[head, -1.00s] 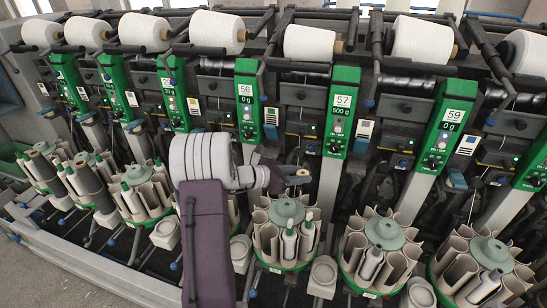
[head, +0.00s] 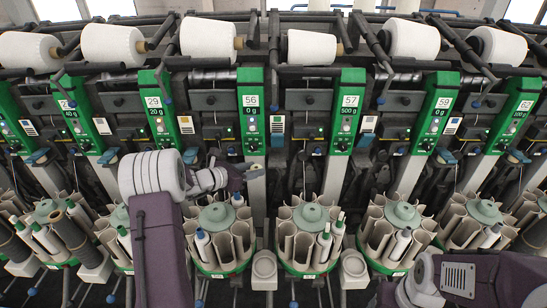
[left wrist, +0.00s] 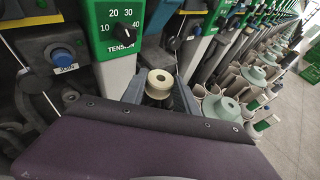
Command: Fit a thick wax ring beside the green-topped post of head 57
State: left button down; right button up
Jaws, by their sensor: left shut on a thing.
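My left gripper (head: 245,171) is in front of the lower end of the head 56 panel, left of head 57. In the left wrist view a small cream wax ring (left wrist: 158,80) with a central hole sits between the dark fingers of my left gripper (left wrist: 160,97), which is shut on it. A green panel marked TENSION is close behind it there. The head 57 panel (head: 347,112) is green and reads 500 g. I cannot make out its green-topped post in either view. My right gripper is not in view; only part of my right arm shows at bottom right.
Below head 57 stands a round magazine (head: 309,216) holding several tubes, two with green tops. Similar magazines stand along the row. White cones (head: 312,47) lie across the top. Panels and levers crowd the space around my left gripper.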

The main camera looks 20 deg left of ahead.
aim_at(274, 163)
pick_arm(q)
jog(key=w+d, duration=0.1)
jog(key=w, duration=0.2)
jog(key=w+d+p, duration=0.1)
jog(key=w+d, duration=0.1)
jog(key=w, duration=0.1)
jog(key=w+d+p, duration=0.1)
jog(key=w+d, duration=0.1)
jog(key=w, duration=0.1)
jog(key=shift+w, duration=0.25)
jog(key=shift+f, duration=0.3)
jog(key=shift+s+a+f, duration=0.1)
jog(key=shift+f, duration=0.1)
jog(key=c, duration=1.2)
grip_release()
